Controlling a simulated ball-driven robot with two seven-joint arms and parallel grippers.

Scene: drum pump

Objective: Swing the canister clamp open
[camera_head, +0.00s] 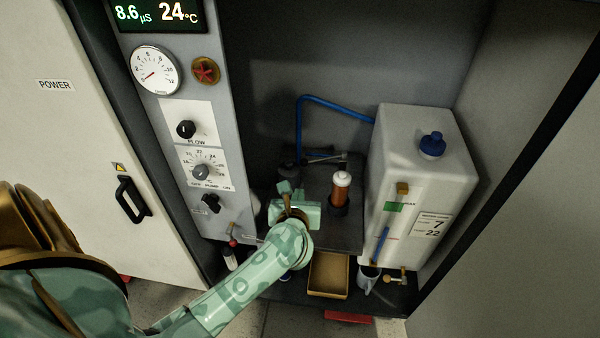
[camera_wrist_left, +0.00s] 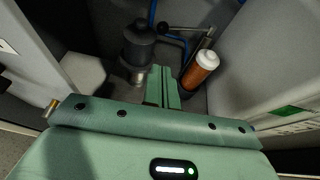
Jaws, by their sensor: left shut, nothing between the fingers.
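The canister (camera_head: 341,194) is an orange-brown cylinder with a white cap, upright in a dark holder on the grey deck. It also shows in the left wrist view (camera_wrist_left: 201,68), right of my fingers. A grey metal bar with a dark knob (camera_wrist_left: 184,30) lies behind the canister; it also shows in the head view (camera_head: 325,158). I cannot tell whether this bar is the clamp or how far it is swung. My left gripper (camera_head: 288,188) is shut and empty, left of the canister and apart from it. Its fingers (camera_wrist_left: 162,84) point into the cabinet. My right gripper is not in view.
A dark cylindrical pump part (camera_wrist_left: 138,45) stands left of the fingers. A white tank (camera_head: 420,165) with a blue cap fills the right side, joined to a blue hose (camera_head: 335,103). A control panel (camera_head: 187,125) is at left. A tan tray (camera_head: 328,275) sits below.

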